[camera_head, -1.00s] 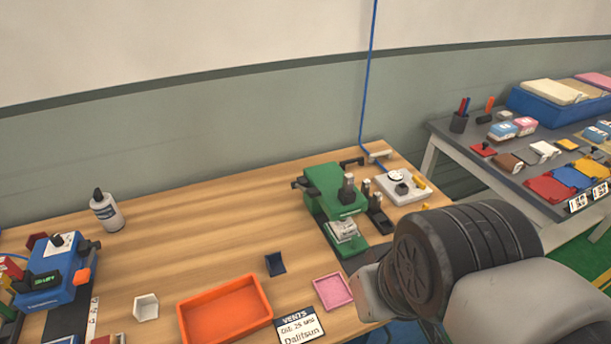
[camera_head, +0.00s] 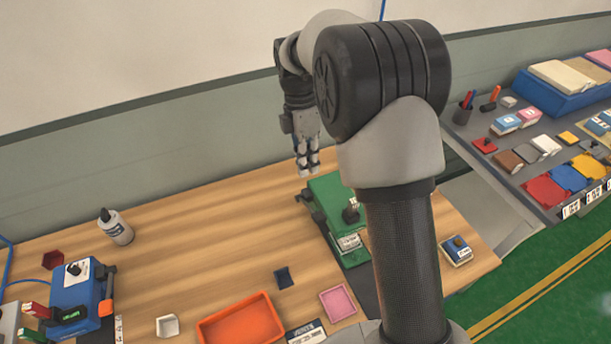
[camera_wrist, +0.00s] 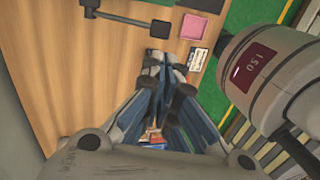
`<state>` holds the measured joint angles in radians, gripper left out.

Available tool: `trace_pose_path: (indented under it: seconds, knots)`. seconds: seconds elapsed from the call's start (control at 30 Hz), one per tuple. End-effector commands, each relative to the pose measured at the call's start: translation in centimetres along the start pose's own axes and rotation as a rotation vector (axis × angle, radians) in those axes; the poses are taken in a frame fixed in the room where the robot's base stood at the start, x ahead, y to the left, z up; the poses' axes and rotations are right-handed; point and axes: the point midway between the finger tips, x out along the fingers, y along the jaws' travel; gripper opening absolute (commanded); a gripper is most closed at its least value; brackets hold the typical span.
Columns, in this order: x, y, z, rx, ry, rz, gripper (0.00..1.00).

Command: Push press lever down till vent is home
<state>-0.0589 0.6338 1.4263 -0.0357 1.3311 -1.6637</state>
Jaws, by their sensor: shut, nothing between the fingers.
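The green press (camera_head: 327,190) stands on the wooden table, partly hidden behind my arm in the head view. A dark part sticks out at its left side (camera_head: 304,197); I cannot tell whether this is the lever. In the wrist view a black bar with a block at its end (camera_wrist: 160,27) crosses the upper left and may be the lever. My gripper (camera_head: 308,172) hangs fingers down, shut and empty, just behind and above the press in the head view. Its fingers also fill the middle of the wrist view (camera_wrist: 170,82). The vent cannot be made out.
A blue device (camera_head: 75,300) and a bottle (camera_head: 116,227) stand left. A small blue box (camera_head: 457,249) is at the right. The table's middle left is clear.

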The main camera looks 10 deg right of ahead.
Motion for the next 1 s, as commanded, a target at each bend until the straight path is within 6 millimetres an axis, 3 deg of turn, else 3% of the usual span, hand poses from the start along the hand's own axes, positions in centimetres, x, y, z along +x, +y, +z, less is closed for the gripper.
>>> trace_pose_path:
  seconds: [0.53, 0.67, 1.0]
  knots:
    - [1.2, 0.4, 0.0, -0.033, 0.001, -0.012, 0.00]
    - [3.1, 0.3, 0.0, -0.032, 0.001, -0.014, 0.00]
    - [10.4, 0.3, 0.0, -0.032, 0.001, -0.014, 0.00]
